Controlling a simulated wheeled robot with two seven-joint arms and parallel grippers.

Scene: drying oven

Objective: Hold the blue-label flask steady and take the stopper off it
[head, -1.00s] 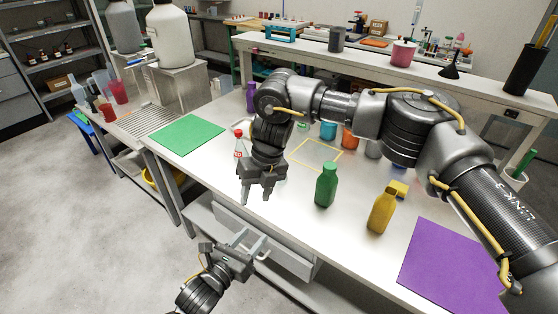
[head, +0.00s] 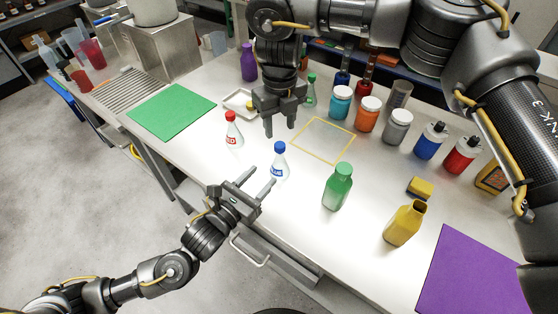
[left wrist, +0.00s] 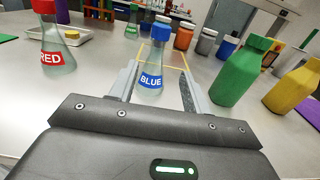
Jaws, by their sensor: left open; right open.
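The blue-label flask (head: 279,165) stands upright on the white table, with its blue stopper (head: 279,147) seated in its neck. It also shows in the left wrist view (left wrist: 150,78), between and beyond the fingertips. My left gripper (head: 262,186) is open, low at the table's front edge, with its fingers pointing at the flask. I cannot tell whether the fingers reach around its base. My right gripper (head: 281,127) is open and empty, pointing down above the table, behind and slightly left of the blue stopper.
A red-label flask (head: 233,130) stands left of the blue one. A green bottle (head: 337,187) and a yellow bottle (head: 404,223) stand to the right. A yellow-outlined square (head: 322,141) lies behind. Several jars line the back. A green mat (head: 172,111) lies at left, a purple mat (head: 470,275) at right.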

